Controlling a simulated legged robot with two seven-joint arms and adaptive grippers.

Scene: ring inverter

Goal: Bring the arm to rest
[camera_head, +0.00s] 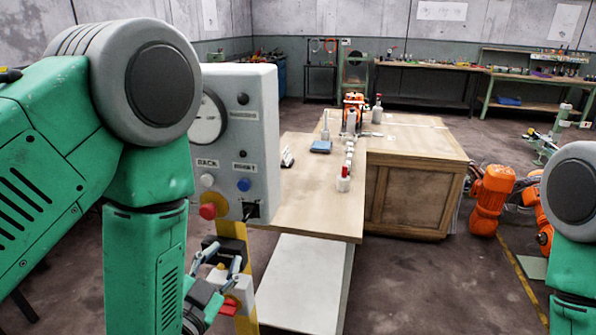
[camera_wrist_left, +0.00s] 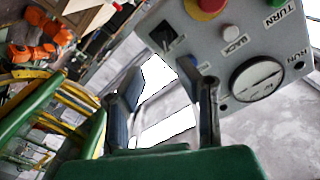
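My left arm comes in from the left in the head view, with its green forearm pointing down. My left gripper (camera_head: 224,258) is below the grey control box (camera_head: 252,100), near its yellow post. In the left wrist view the gripper (camera_wrist_left: 163,72) has its two fingers apart with nothing visible between them. The control box shows in that view too, close behind and right of the fingers. It carries a round gauge (camera_head: 208,118), a red button (camera_head: 208,211), a white button (camera_head: 207,180) and a blue button (camera_head: 243,184). Only my right arm's upper part shows; its gripper is out of view.
A wooden bench (camera_head: 310,205) with a blue item (camera_head: 321,146) and several white-and-red pieces stands right of the box. A wooden crate-like table (camera_head: 410,197) adjoins it. Orange robot parts (camera_head: 490,200) are on the right.

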